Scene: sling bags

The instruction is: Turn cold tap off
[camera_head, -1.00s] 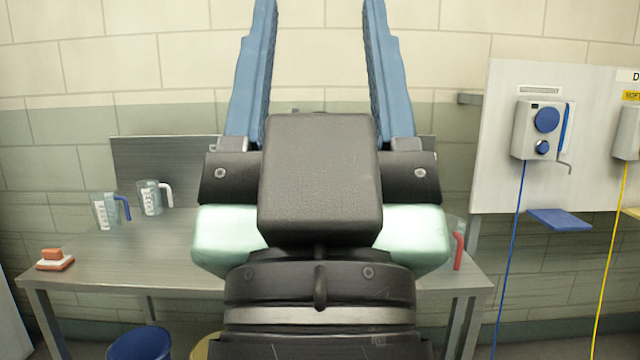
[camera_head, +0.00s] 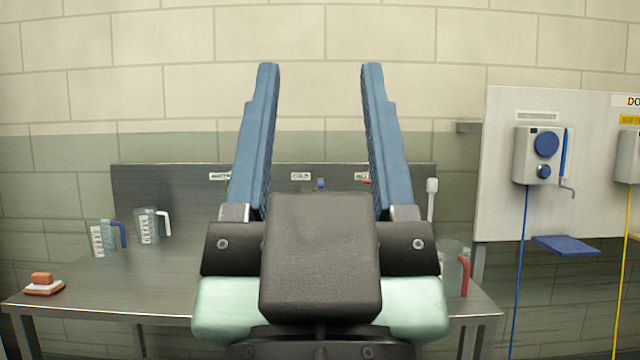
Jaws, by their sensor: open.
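My gripper (camera_head: 318,75) is open and empty, its two blue fingers pointing up and forward in front of the metal bench. Between the fingers, on the backsplash (camera_head: 150,190), a small blue tap top (camera_head: 320,184) shows below a label that seems to read COLD (camera_head: 300,176). A small red tap top (camera_head: 367,181) shows to its right beside the right finger, under a partly hidden label. The tap bodies are hidden behind the gripper's dark housing, so I cannot tell how the cold tap is turned.
On the bench (camera_head: 90,275) stand a blue-handled jug (camera_head: 103,238), a white-handled jug (camera_head: 148,226) and a red-handled jug (camera_head: 454,268). An orange block (camera_head: 42,279) lies on a dish at the left. A wall dispenser (camera_head: 540,158) with a blue hose hangs at the right.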

